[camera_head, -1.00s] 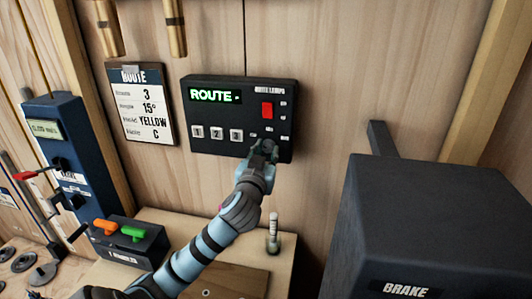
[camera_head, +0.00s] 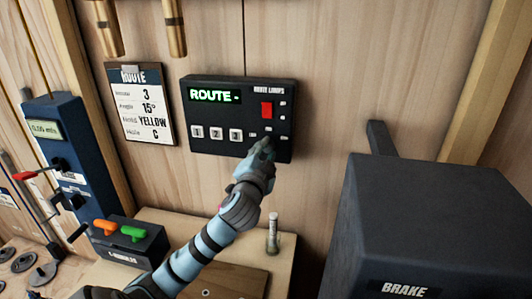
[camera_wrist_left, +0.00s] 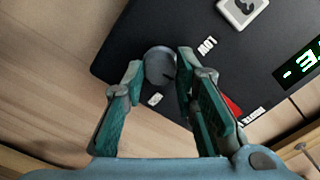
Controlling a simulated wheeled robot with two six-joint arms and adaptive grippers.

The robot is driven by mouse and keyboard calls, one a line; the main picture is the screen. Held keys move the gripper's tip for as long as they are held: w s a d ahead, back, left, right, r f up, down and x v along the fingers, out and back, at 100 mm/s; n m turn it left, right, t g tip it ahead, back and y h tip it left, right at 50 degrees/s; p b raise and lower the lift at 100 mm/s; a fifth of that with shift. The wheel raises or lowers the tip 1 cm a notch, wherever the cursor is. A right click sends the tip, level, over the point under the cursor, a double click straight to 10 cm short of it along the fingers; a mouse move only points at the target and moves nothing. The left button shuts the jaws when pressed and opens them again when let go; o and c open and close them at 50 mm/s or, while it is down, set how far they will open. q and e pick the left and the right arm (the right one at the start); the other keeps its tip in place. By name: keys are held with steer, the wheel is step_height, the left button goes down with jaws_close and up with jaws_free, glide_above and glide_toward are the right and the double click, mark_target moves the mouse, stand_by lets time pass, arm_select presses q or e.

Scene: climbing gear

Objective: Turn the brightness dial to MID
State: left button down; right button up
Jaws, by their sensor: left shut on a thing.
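The black route lamp box (camera_head: 215,111) is on the wooden wall in the head view. Its lit green display reads "ROUTE -". The brightness dial (camera_wrist_left: 160,66) is a round grey knob at the box's lower edge in the wrist view. My left gripper (camera_head: 263,147) is at the lower right of the box, covering the dial in the head view. In the wrist view my left gripper (camera_wrist_left: 163,75) has its fingers on either side of the knob, shut on it. The LOW label (camera_wrist_left: 207,46) shows beside the dial. I cannot read the dial's pointing direction.
A red switch (camera_head: 267,110) and numbered buttons (camera_head: 216,133) are on the same box. A route card (camera_head: 141,104) hangs to the left. A dark BRAKE block (camera_head: 430,220) stands at the right. A small vial (camera_head: 272,233) stands on the wooden ledge below.

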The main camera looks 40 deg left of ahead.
arm_select(q)
steer(key=shift+r+m, duration=0.1)
steer(key=shift+m, duration=0.5)
steer(key=c, duration=1.5)
jaws_free()
steer(key=shift+a, duration=0.1)
steer(key=shift+o, duration=1.3)
steer(key=shift+a, duration=0.1)
steer(key=shift+w+a, duration=0.1)
steer(key=shift+w, duration=0.05)
steer(key=shift+s+d, duration=0.25)
steer(key=shift+s, duration=0.1)
steer(key=v, duration=0.6)
steer(key=shift+s, duration=0.4)
steer(key=shift+w+d, duration=0.1)
